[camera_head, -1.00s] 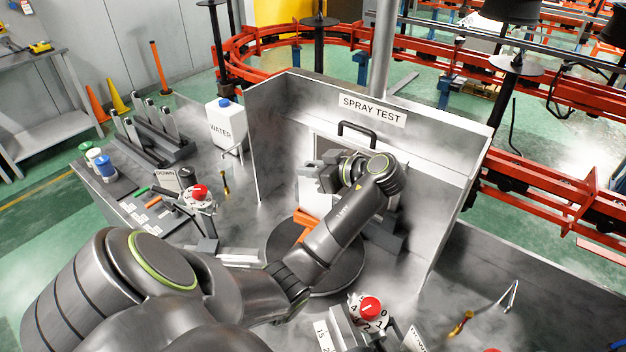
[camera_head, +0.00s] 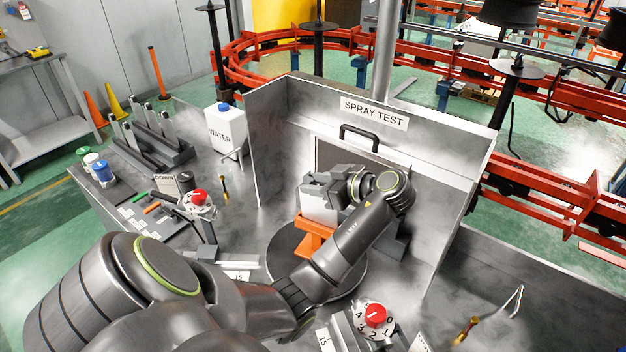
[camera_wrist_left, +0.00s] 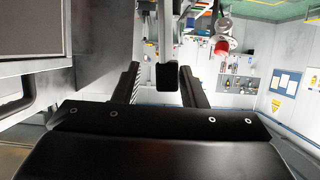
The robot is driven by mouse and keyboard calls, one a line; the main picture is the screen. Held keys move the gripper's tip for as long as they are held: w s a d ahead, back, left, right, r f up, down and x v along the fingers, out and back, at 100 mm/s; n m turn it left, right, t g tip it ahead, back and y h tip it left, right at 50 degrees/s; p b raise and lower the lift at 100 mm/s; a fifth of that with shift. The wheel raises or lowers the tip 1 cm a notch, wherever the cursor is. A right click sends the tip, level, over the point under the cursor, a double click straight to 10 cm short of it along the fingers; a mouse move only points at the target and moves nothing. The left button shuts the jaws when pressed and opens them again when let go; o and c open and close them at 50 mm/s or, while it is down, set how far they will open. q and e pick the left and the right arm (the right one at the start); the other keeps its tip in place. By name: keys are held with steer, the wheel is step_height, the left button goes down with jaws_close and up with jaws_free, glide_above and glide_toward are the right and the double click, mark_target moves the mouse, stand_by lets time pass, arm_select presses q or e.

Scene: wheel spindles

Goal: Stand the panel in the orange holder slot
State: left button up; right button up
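The pale grey panel (camera_head: 319,208) stands upright in the orange holder (camera_head: 314,240) on the round dark turntable (camera_head: 285,252). The panel's foot is at the holder's slot, but I cannot see how deep it sits. My right gripper is not in view.
The metal spray booth walls (camera_head: 270,140) stand behind and beside the turntable, with a black handle (camera_head: 359,131) on the back. A red-knobbed dial (camera_head: 375,315) is close in front.

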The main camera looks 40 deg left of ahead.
arm_select(q)
steer(key=p+v, duration=0.1)
steer(key=v, duration=0.4)
steer(key=shift+w+d+r, duration=0.15)
steer(key=shift+w+d, duration=0.05)
steer(key=shift+d+r, duration=0.15)
steer(key=shift+d, duration=0.2)
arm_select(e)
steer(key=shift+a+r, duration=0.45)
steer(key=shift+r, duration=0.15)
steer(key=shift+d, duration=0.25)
arm_select(q)
steer(key=shift+s, duration=0.1)
